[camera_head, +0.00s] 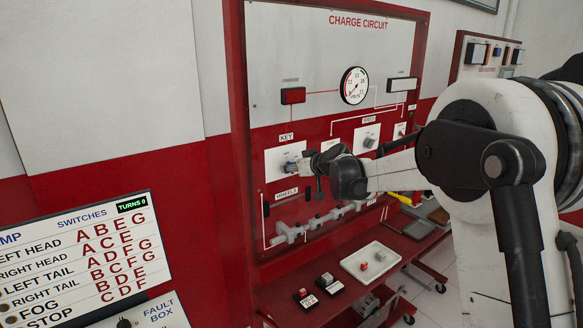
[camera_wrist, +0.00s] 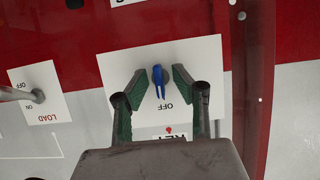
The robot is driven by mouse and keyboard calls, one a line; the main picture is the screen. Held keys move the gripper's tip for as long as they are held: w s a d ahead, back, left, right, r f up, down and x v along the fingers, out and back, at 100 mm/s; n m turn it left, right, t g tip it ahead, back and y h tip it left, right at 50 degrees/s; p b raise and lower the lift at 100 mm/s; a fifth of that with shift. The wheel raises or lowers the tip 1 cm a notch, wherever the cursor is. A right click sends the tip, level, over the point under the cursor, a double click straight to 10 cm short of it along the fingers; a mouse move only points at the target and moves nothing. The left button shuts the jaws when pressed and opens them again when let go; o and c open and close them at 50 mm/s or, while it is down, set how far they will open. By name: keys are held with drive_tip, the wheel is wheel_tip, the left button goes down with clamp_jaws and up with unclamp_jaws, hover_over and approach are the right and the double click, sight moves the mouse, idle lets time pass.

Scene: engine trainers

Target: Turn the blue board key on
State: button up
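The blue key (camera_wrist: 158,81) sits on a white plate (camera_wrist: 205,53) in the wrist view. Its slender part reaches toward the word OFF. My gripper (camera_wrist: 160,84) is open, with one dark green finger on each side of the key. Small gaps show between the fingers and the key, so it is not gripped. In the head view my gripper (camera_head: 303,165) is at the KEY plate (camera_head: 273,163) on the red charge circuit board (camera_head: 330,65), and it partly hides the key.
A LOAD switch (camera_wrist: 38,96) is left of the key in the wrist view. In the head view a gauge (camera_head: 354,85) and red box (camera_head: 293,96) are above. Grey levers (camera_head: 285,233) project below. A white tray (camera_head: 370,262) lies on the red shelf.

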clamp_jaws()
idle(0.4)
drive_tip(key=m+y+b, duration=0.1)
drive_tip(key=m+b, duration=0.1)
drive_tip(key=m+g+y+b, duration=0.1)
drive_tip(key=m+b, duration=0.1)
drive_tip(key=shift+w+d+f, duration=0.1)
drive_tip(key=shift+d+f, duration=0.05)
drive_tip(key=shift+f, duration=0.05)
drive_tip(key=shift+m+g+y+b, duration=0.4)
drive_tip(key=shift+m+y+b, duration=0.5)
drive_tip(key=shift+m+b, duration=0.25)
drive_tip(key=shift+r+m+y+b, duration=0.1)
drive_tip(key=shift+m+y+b, duration=0.55)
drive_tip(key=shift+m, duration=0.4)
